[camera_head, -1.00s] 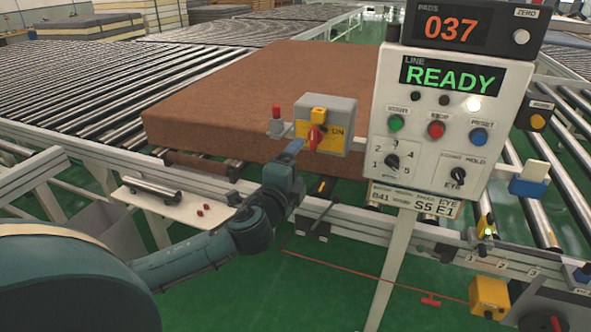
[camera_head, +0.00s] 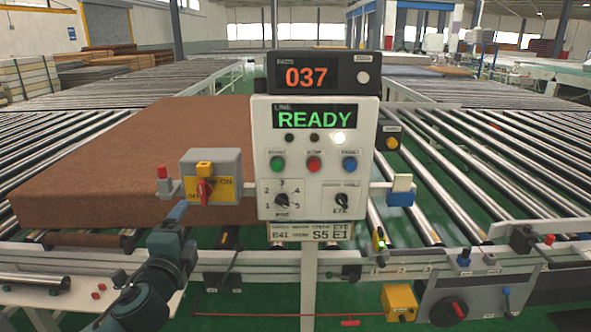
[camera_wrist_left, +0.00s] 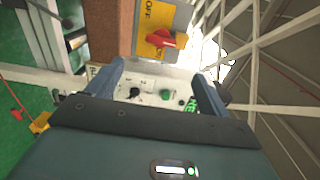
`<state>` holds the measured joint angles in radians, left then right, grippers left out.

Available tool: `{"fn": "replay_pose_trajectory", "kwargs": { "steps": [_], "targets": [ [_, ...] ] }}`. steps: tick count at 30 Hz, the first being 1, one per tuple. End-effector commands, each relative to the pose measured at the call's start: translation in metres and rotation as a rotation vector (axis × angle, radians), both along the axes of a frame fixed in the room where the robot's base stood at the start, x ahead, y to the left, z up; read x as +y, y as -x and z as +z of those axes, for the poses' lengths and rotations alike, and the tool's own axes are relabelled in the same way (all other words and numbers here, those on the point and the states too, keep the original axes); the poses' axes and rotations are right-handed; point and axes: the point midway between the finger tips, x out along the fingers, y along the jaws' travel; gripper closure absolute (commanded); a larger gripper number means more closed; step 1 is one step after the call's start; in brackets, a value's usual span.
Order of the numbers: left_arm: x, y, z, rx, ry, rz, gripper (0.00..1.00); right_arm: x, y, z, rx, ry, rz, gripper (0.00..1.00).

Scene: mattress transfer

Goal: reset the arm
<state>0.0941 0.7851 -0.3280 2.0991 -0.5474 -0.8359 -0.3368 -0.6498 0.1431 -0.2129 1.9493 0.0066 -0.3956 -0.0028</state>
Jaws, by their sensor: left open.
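My left gripper (camera_head: 179,212) is in front of the lower left of the grey switch box, with its arm coming in from below. In the left wrist view its two fingers (camera_wrist_left: 158,72) are apart and nothing is between them. The red rotary knob (camera_head: 205,190) sits on the box's yellow ON/OFF plate (camera_head: 224,190); it also shows in the left wrist view (camera_wrist_left: 161,40), beyond the fingertips. Part of the control panel shows between and behind the fingers. I cannot tell whether a finger touches the box. My right gripper is not in view.
The white control panel (camera_head: 318,180) reads READY, with a counter (camera_head: 310,77) at 037 above. A brown mattress block (camera_head: 100,165) lies on the rollers behind the box. A side shelf (camera_head: 60,298) holds a metal roller. A yellow box (camera_head: 398,302) hangs at lower right.

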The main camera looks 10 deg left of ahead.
Motion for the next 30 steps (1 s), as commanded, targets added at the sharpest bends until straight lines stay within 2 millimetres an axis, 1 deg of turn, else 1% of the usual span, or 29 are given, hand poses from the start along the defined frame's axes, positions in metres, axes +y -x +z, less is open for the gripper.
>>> {"fn": "replay_pose_trajectory", "kwargs": {
  "steps": [2, 4, 5, 6, 8, 9, 11, 12, 14, 15, 18, 21, 24, 27, 30],
  "targets": [
    [-0.005, 0.003, -0.017, 0.03, 0.042, -0.012, 0.2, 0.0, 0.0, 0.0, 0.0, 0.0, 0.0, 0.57],
    [-0.014, 0.009, -0.044, 0.08, 0.119, -0.03, 0.2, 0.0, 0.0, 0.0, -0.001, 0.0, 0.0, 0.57],
    [-0.02, 0.013, -0.059, 0.109, 0.164, -0.039, 0.2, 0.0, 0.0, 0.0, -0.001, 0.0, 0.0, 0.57],
    [-0.029, 0.021, -0.082, 0.151, 0.237, -0.052, 0.2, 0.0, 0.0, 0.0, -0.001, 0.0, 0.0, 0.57],
    [-0.045, 0.037, -0.121, 0.224, 0.371, -0.068, 0.2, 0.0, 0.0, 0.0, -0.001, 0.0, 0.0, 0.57],
    [-0.057, 0.05, -0.147, 0.272, 0.469, -0.072, 0.2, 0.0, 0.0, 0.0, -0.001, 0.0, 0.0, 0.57],
    [-0.075, 0.074, -0.183, 0.341, 0.622, -0.069, 0.2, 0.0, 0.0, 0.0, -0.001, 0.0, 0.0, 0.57],
    [-0.088, 0.09, -0.205, 0.385, 0.728, -0.061, 0.2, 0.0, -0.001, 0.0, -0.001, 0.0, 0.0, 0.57],
    [-0.106, 0.117, -0.235, 0.442, 0.884, -0.038, 0.2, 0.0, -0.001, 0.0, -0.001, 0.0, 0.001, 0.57],
    [-0.117, 0.135, -0.252, 0.473, 0.985, -0.016, 0.2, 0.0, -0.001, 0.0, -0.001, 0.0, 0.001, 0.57],
    [-0.142, 0.177, -0.284, 0.53, 1.21, 0.053, 0.2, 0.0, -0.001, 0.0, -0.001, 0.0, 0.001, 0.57],
    [-0.158, 0.208, -0.303, 0.557, 1.374, 0.121, 0.2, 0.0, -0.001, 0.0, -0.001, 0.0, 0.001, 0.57],
    [-0.167, 0.226, -0.312, 0.565, 1.469, 0.164, 0.2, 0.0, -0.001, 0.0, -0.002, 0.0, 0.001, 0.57],
    [-0.17, 0.232, -0.315, 0.565, 1.502, 0.179, 0.2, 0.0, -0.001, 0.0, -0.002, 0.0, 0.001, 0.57],
    [-0.17, 0.232, -0.315, 0.565, 1.503, 0.179, 0.2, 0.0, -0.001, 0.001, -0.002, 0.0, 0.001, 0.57]
  ]
}}
